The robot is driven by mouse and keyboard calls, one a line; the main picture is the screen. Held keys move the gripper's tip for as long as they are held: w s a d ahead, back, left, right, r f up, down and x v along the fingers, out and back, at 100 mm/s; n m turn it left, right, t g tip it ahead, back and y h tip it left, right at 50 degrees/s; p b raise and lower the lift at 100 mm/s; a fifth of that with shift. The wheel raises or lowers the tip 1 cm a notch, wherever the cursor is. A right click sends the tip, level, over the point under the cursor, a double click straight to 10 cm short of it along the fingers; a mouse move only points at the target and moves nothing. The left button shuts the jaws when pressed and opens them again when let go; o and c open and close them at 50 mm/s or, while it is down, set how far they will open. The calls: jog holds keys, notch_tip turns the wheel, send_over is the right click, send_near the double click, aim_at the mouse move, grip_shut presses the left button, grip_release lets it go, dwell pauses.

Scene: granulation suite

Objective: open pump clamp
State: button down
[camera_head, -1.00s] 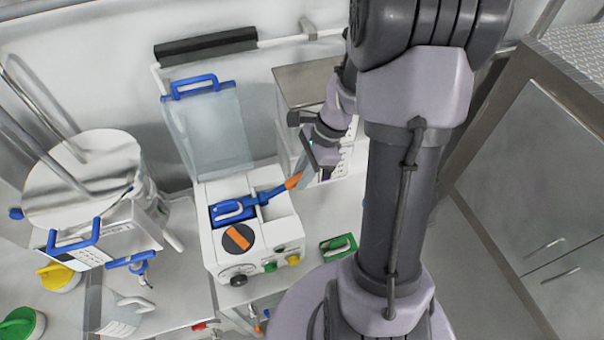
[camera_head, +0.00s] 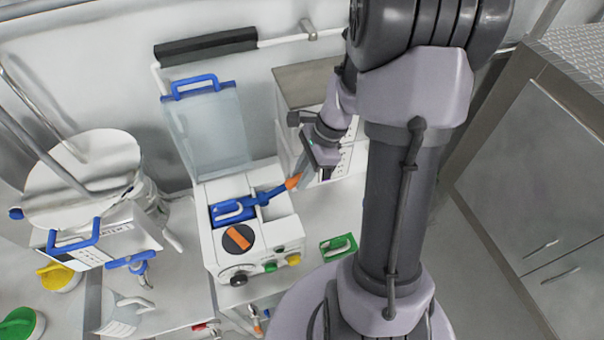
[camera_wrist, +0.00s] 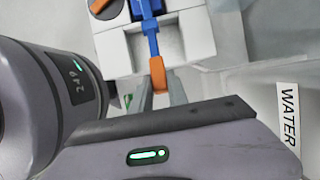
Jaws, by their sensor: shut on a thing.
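The pump (camera_head: 240,230) is a white box on the bench with a blue clamp (camera_head: 245,206) on its top. The clamp's lever ends in an orange tip (camera_head: 293,182) that sticks out past the pump's right side. My gripper (camera_head: 299,175) is at this tip, beyond the pump's upper right. In the wrist view the two grey fingers (camera_wrist: 160,94) are shut on the orange lever tip (camera_wrist: 158,72), one on each side. The blue lever (camera_wrist: 152,38) runs up from it over the pump body. Part of the tip is hidden between the fingers.
A clear cover with a blue handle (camera_head: 202,120) stands raised behind the pump. A steel-topped unit (camera_head: 308,82) stands behind my gripper. A green tag (camera_head: 338,246) lies right of the pump. A round white-lidded vessel (camera_head: 85,178) stands at left. The wrist view shows a WATER label (camera_wrist: 289,115).

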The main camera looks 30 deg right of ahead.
jog(key=shift+f, duration=0.1)
dwell(0.3)
jog(key=shift+s+d+f+y+b, duration=0.1)
jog(key=shift+d+f+y+b, duration=0.25)
jog(key=shift+f+y+b, duration=0.4)
jog(key=f+y+b, duration=0.1)
jog(key=f+t+y, duration=0.1)
jog(key=f+y, duration=0.1)
jog(key=f+t+y+b, duration=0.1)
jog(key=f+y, duration=0.1)
jog(key=shift+s+d+f+b, duration=0.1)
jog(key=shift+d+f+b, duration=0.1)
jog(key=shift+d+b, duration=0.15)
jog(key=shift+a+f+t+y+b, duration=0.15)
jog(key=shift+f+y+b, duration=0.1)
jog(key=shift+f+y, duration=0.3)
jog(key=shift+a+f+t+y+b, duration=0.1)
jog(key=shift+f+t+y+b, duration=0.1)
jog(key=shift+f+y, duration=0.3)
jog(key=shift+r, duration=0.1)
jog(key=c, duration=1.3)
grip_release()
